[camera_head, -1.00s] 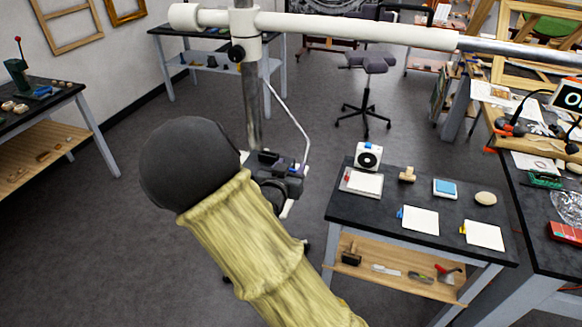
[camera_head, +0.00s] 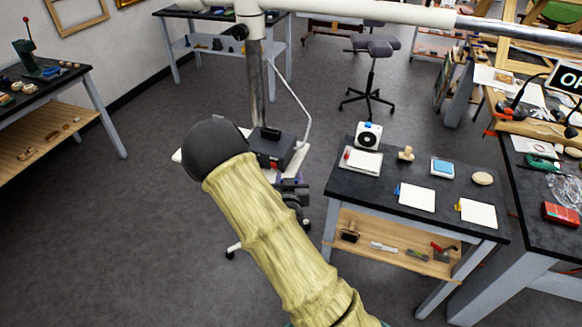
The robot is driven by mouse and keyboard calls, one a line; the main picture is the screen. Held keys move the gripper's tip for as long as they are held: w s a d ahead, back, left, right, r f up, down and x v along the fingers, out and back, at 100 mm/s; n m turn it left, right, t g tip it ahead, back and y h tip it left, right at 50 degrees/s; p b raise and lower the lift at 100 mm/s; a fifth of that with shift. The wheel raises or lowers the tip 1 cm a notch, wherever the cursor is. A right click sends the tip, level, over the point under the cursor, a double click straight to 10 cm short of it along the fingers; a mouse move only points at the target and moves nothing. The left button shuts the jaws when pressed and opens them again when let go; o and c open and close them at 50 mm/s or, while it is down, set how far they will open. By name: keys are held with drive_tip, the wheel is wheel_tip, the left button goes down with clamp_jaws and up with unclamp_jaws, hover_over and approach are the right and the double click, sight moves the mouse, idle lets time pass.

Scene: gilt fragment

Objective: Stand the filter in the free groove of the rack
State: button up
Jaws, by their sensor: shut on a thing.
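My gripper (camera_head: 291,196) is a small dark shape partly hidden behind my pale yellow sleeved arm, in front of the wheeled stand. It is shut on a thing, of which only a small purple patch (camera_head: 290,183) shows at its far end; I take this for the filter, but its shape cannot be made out. A dark box (camera_head: 278,148) with a reddish spot stands on a white shelf of the stand, just beyond the gripper. I cannot tell whether that box is the rack, and no groove can be made out.
The stand's pole (camera_head: 257,85) and long white crossbar (camera_head: 360,13) rise beyond my arm. A dark-topped table (camera_head: 350,197) on the right holds a round-faced device (camera_head: 368,135), white sheets and small items. A stool (camera_head: 371,75) stands behind. The floor at left is clear.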

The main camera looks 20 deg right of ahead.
drive_tip(key=s+f+n+y, duration=0.1)
drive_tip(key=s+f+y, duration=0.1)
drive_tip(key=f, duration=0.4)
drive_tip(key=s+a+f+n+y, duration=0.1)
drive_tip(key=s+f+n+y, duration=0.1)
drive_tip(key=f, duration=0.4)
drive_tip(key=shift+s+a+f+t, duration=0.25)
drive_tip(key=shift+s+f+t, duration=0.05)
drive_tip(key=shift+f, duration=0.05)
